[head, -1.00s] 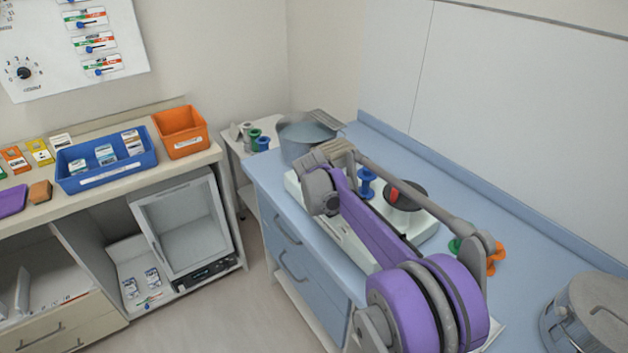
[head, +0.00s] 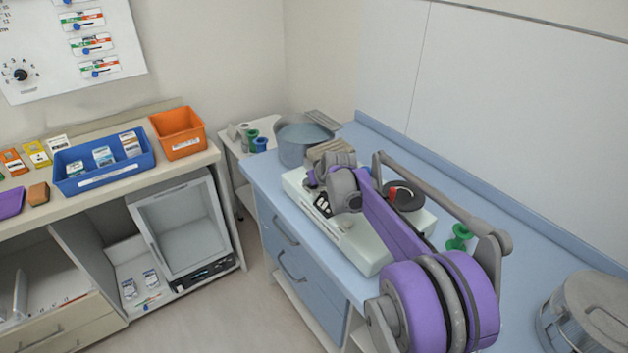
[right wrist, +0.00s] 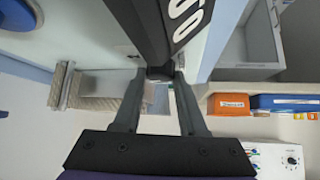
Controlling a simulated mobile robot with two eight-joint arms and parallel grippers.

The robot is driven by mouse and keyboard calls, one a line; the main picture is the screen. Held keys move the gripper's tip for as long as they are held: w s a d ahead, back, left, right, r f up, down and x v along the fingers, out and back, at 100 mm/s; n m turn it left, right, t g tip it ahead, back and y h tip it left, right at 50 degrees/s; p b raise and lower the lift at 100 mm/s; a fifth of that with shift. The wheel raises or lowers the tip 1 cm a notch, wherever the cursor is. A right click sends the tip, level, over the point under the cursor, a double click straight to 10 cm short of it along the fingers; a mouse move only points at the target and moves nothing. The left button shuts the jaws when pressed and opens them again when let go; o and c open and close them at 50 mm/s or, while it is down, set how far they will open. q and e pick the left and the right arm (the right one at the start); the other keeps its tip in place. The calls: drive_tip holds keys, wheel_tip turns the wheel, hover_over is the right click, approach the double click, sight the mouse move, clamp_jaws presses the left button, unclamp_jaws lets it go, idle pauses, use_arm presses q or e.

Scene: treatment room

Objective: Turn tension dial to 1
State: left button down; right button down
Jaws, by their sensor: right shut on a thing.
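A white machine (head: 345,240) stands on the blue counter, with a dark panel bearing white marks (head: 323,205) on its near left end. In the right wrist view a dark strip with large white numerals (right wrist: 183,18) runs down to my fingertips. My right gripper (right wrist: 160,76) is shut on a small dark part at the lower end of this strip, seemingly the tension dial. The dial's setting cannot be read. In the head view my wrist (head: 345,188) is over the machine's left end and hides the fingertips. My left gripper is not in view.
A ribbed beige block (head: 330,152) and a grey pot (head: 303,142) are just behind the wrist. A black disc with red (head: 404,196) and a green spool (head: 459,237) are to the right. A lidded metal pot (head: 588,312) stands at the counter's right.

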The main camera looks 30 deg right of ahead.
drive_tip(key=shift+c, duration=2.3)
unclamp_jaws()
drive_tip(key=shift+s, duration=0.1)
drive_tip(key=v, duration=1)
drive_tip(key=shift+s+a+r, duration=0.1)
drive_tip(key=shift+s+r, duration=0.15)
drive_tip(key=shift+s, duration=0.05)
